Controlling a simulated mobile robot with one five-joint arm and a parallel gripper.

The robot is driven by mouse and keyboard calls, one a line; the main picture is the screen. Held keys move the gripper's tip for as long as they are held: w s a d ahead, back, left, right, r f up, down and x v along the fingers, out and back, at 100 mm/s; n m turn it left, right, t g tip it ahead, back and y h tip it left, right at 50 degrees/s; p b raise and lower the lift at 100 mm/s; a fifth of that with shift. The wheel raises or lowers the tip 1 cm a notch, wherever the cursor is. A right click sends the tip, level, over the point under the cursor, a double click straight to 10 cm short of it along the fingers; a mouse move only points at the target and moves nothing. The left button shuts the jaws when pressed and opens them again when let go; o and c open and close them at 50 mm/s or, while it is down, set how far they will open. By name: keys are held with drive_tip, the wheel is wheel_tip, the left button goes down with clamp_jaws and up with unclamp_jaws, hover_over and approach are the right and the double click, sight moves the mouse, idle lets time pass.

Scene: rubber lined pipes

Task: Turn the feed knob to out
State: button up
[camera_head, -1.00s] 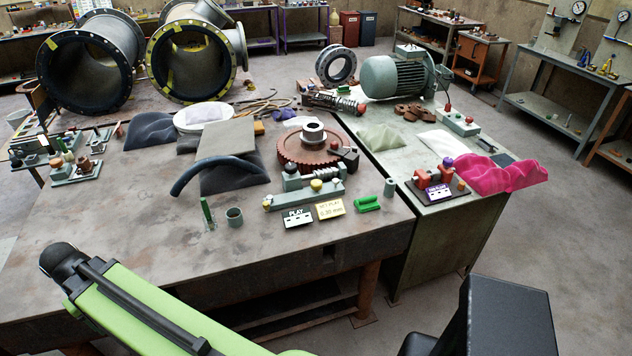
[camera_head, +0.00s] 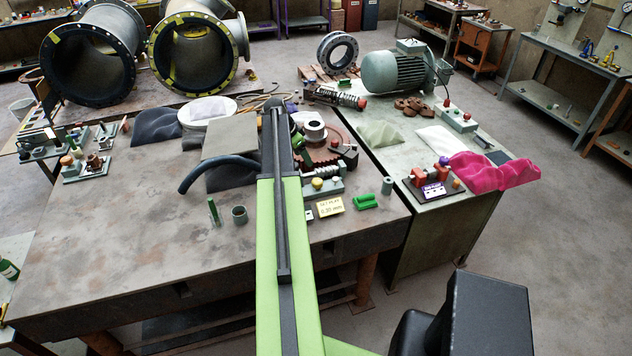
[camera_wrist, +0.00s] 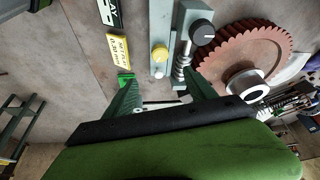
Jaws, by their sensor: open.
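No knob carries a label I can read as feed, so I cannot tell which is the feed knob. A grey fixture (camera_head: 332,186) with a yellow knob (camera_head: 318,183) stands beside the brown gear wheel (camera_head: 348,137), partly hidden by my arm. In the wrist view the fixture shows a yellow knob (camera_wrist: 159,53) and a black knob (camera_wrist: 203,32). My gripper (camera_wrist: 157,76) is open and empty, its green fingers apart above the table near the fixture's end. A second device (camera_head: 431,180) with red parts and a purple knob (camera_head: 444,161) stands on the right bench.
A yellow "set play" card (camera_head: 330,206) and a green block (camera_head: 367,202) lie in front of the fixture. A small device with knobs (camera_head: 87,168) stands at the left. A curved hose (camera_head: 200,170) lies left of my arm. The table's front left is clear.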

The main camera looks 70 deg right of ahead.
sight(317, 181)
drive_tip(key=b+x, duration=0.7)
drive_tip(key=x, duration=0.1)
drive_tip(key=b+x, duration=0.8)
drive_tip(key=shift+w+a+f, duration=0.1)
drive_tip(key=shift+w+f, duration=0.05)
drive_tip(key=shift+f, duration=0.45)
drive_tip(key=shift+r, duration=0.1)
